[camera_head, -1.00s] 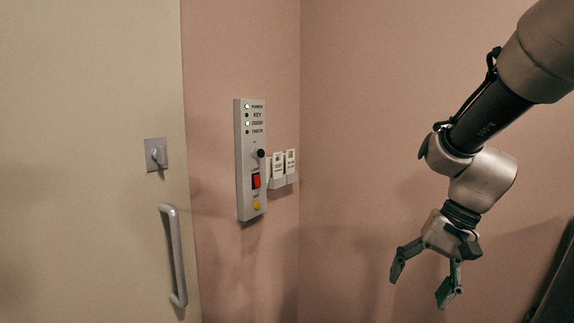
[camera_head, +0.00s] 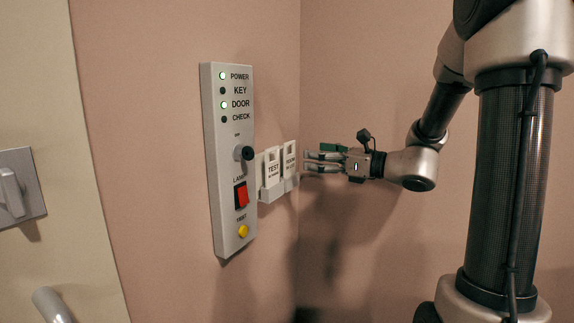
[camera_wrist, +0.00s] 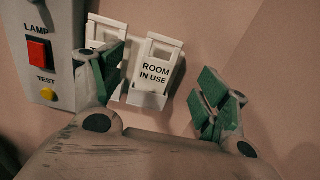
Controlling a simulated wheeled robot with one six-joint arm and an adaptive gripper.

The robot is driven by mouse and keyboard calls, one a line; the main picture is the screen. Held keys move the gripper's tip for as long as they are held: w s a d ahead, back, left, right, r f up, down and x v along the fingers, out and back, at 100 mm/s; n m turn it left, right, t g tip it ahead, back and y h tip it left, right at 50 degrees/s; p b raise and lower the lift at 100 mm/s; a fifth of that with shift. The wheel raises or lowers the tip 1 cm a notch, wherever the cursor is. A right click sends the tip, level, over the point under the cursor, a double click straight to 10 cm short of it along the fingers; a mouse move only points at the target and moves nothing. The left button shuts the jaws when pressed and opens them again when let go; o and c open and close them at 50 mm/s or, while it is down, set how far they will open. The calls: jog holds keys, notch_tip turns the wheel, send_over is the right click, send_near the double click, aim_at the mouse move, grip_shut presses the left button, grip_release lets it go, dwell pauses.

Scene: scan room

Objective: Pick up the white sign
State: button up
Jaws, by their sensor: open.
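Two white signs stand in holders on the pink wall beside the panel. The right sign (camera_head: 289,160) reads "ROOM IN USE" in the wrist view (camera_wrist: 157,70) and has a slot near its top. The left sign (camera_head: 272,168) reads "TEST" and is partly hidden behind a finger in the wrist view (camera_wrist: 101,32). My gripper (camera_head: 309,161) is open, just right of the right sign. In the wrist view its green-padded fingers (camera_wrist: 161,82) lie on either side of the "ROOM IN USE" sign. I see no grip on it.
A grey control panel (camera_head: 228,155) with lit lamps, a black knob (camera_head: 244,153), a red switch (camera_head: 241,195) and a yellow button (camera_head: 243,231) is left of the signs. A door with a handle (camera_head: 52,304) is further left. Bare wall (camera_head: 360,70) lies right of the corner.

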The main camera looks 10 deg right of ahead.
aim_at(294, 154)
jog(key=x, duration=0.7)
jog(key=shift+w+a+f, duration=0.25)
jog(key=shift+w+f, duration=0.05)
jog(key=shift+w, duration=0.05)
jog(key=c, duration=0.9)
